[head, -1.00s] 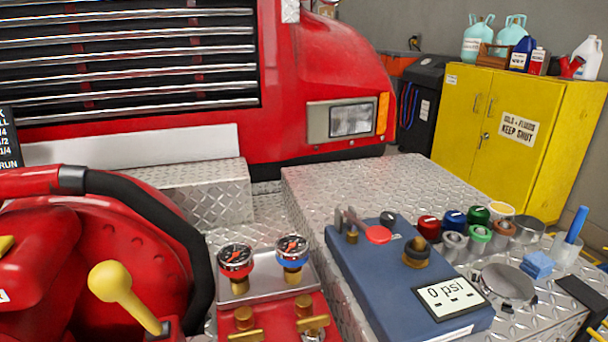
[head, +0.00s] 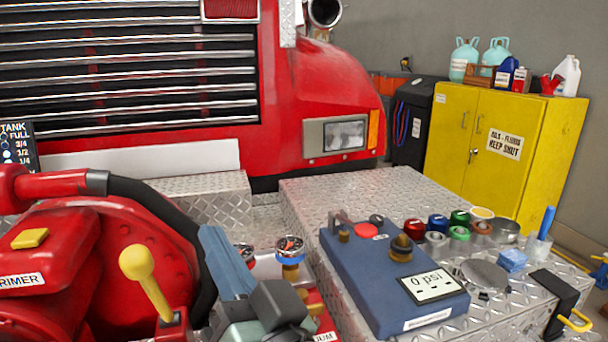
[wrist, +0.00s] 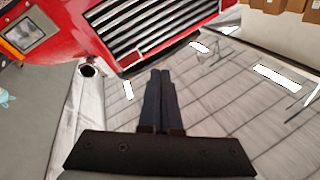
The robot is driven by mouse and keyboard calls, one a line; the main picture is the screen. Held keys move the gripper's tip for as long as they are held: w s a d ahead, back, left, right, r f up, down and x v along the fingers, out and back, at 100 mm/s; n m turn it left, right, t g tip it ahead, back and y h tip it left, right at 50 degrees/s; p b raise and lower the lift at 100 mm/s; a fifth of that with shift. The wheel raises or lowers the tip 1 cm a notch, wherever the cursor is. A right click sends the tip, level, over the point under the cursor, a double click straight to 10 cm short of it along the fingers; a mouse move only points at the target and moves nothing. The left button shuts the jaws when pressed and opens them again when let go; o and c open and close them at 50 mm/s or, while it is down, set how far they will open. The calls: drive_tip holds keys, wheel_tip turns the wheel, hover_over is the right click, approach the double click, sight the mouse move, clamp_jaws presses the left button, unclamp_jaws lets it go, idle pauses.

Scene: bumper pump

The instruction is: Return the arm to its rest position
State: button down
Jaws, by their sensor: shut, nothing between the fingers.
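My gripper (wrist: 160,78) shows in the wrist view with its two dark fingers side by side, shut and empty. Nothing touches the fingertips there. Beyond them are the truck's grille (wrist: 150,25), upside down in this view, and a pale panelled surface with bright strips that looks like the ceiling. In the head view, grey and blue-grey parts of my arm stand at the bottom middle, in front of the gauges.
A blue gauge box (head: 365,275) reading 0 psi stands on the diamond-plate bumper (head: 335,195), with several coloured caps (head: 458,217) beside it. The red primer pump (head: 125,255) with a yellow-knobbed lever (head: 138,264) is at left. A yellow cabinet (head: 510,172) stands back right.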

drive_tip(key=s+d+r+t+h+p, duration=0.2)
drive_tip(key=r+p, duration=0.3)
drive_tip(key=r, duration=0.7)
drive_tip(key=s+d+r+t+h+p, duration=0.3)
drive_tip(key=r+t+h+p, duration=0.1)
drive_tip(key=r, duration=0.8)
drive_tip(key=s+d+r+m+t+h+p, duration=0.1)
drive_tip(key=s+d+r+t+h+p, duration=0.1)
drive_tip(key=r, duration=1)
drive_tip(key=d+t+h+p, duration=0.1)
drive_tip(key=t+h+p, duration=0.1)
drive_tip(key=h+p, duration=0.1)
drive_tip(key=shift+s+d+p, duration=0.2)
drive_tip(key=shift+d+p, duration=0.1)
drive_tip(key=shift+p, duration=0.15)
